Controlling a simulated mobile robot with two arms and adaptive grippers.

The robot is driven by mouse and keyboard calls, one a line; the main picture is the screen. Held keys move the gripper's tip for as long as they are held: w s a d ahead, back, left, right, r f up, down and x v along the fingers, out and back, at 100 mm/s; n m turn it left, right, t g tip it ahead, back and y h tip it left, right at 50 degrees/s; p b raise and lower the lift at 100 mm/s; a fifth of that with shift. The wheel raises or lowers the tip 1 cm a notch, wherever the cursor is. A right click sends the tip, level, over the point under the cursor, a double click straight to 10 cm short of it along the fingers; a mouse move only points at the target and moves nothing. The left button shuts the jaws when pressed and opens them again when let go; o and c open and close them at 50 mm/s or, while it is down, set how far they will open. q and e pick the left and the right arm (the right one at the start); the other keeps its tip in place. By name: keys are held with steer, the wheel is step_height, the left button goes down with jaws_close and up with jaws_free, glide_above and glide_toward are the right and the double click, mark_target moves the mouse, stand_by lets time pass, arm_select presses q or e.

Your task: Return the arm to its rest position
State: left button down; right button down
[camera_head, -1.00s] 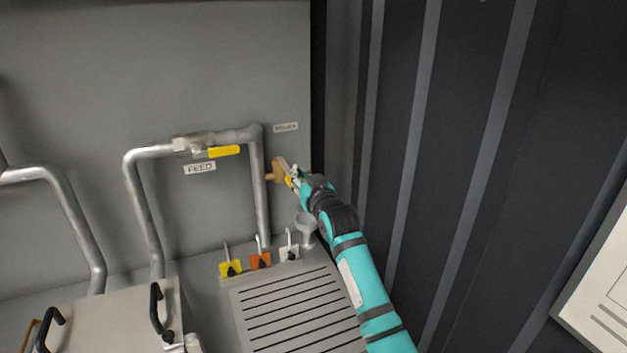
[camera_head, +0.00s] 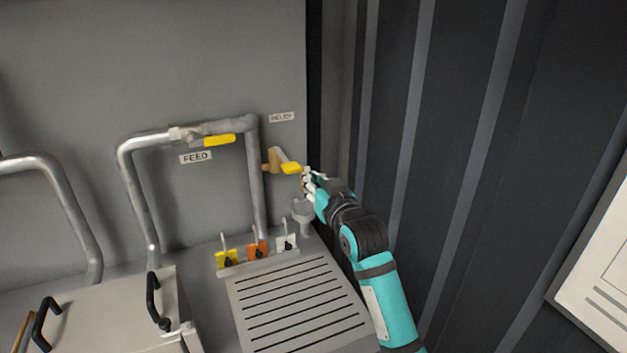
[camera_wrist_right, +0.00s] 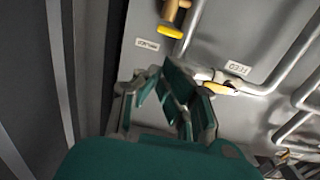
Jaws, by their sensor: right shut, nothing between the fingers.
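My right arm comes in from the lower right in the head view. Its gripper (camera_head: 307,183) is shut and empty, just right of and below the yellow handle (camera_head: 291,168) of the brass relief valve (camera_head: 272,159), with a small gap. In the right wrist view the gripper's fingers (camera_wrist_right: 168,88) show at the centre, and the yellow relief handle (camera_wrist_right: 171,31) is beyond them, apart. My left gripper is in neither view.
The feed pipe (camera_head: 257,190) with a yellow feed handle (camera_head: 219,140) is left of the gripper. A funnel (camera_head: 302,211) stands below it. Yellow, orange and white tags (camera_head: 257,250) line the slotted panel (camera_head: 300,305). The dark ribbed wall (camera_head: 460,150) is right.

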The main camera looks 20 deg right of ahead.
steer(key=s+a+f+n+g, duration=0.1)
steer(key=s+f+g, duration=0.2)
steer(key=s+f, duration=0.6)
steer(key=s+a+f+g, duration=0.1)
steer(key=s+f+g, duration=0.2)
steer(key=s+f, duration=0.55)
steer(key=s+a+f+g, duration=0.1)
steer(key=s+f+g, duration=0.4)
steer(key=s, duration=0.7)
steer(key=s+f+g, duration=0.3)
steer(key=s+f, duration=0.4)
steer(key=s, duration=0.5)
step_height(320, 180, down, 24)
steer(key=g, duration=0.1)
steer(key=s+d+f+n+g, duration=0.1)
steer(key=s+d+f, duration=0.1)
steer(key=s+f, duration=1.5)
steer(key=shift+d+f+g+h, duration=0.3)
steer(key=shift+f, duration=0.5)
